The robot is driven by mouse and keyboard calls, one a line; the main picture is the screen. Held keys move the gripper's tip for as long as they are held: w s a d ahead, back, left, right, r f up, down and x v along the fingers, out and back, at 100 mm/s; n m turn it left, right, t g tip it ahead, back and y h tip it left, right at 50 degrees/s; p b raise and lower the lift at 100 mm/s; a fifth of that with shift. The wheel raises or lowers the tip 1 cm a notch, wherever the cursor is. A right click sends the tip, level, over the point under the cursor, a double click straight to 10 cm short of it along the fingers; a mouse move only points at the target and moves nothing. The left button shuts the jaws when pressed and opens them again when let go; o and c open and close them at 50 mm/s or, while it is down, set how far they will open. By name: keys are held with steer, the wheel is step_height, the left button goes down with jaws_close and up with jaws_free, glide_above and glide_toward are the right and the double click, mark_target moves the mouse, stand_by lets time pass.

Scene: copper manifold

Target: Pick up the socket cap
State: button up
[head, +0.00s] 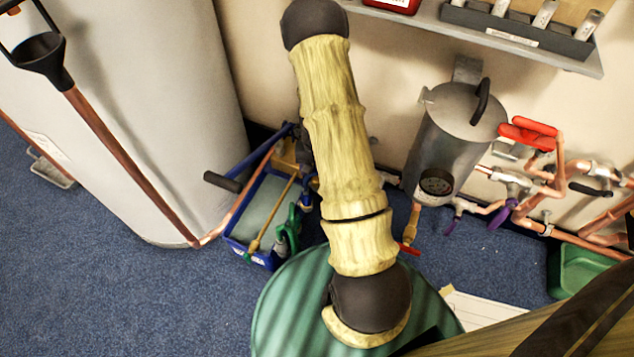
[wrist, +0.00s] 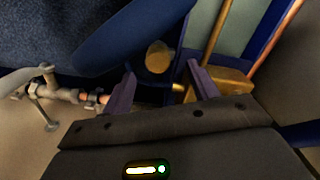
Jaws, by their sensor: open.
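In the wrist view a small round copper-brown piece (wrist: 158,57), which looks like the socket cap, shows in a dark, shaded spot just past my fingertips. My gripper (wrist: 160,84) is open, with one purple-grey finger on each side of the line to this piece. Nothing is held between the fingers, and a gap seems to lie between them and the piece. What the piece rests on is too dark to tell. In the head view my arm covers my gripper, and I cannot make out the cap there.
A blue-rimmed tool tray (head: 237,244) with tools stands on the blue carpet beside a large white cylinder (head: 160,110). A grey metal canister (head: 455,130) and copper pipes with a red valve handle (head: 527,132) line the wall. A shelf (head: 480,36) is above. Carpet at lower left is clear.

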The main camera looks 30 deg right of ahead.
step_height(320, 180, down, 5)
steer(key=b, duration=0.3)
steer(key=shift+d+r, duration=0.15)
steer(key=shift+r, duration=0.05)
steer(key=shift+c, duration=0.4)
steer(key=c, duration=1)
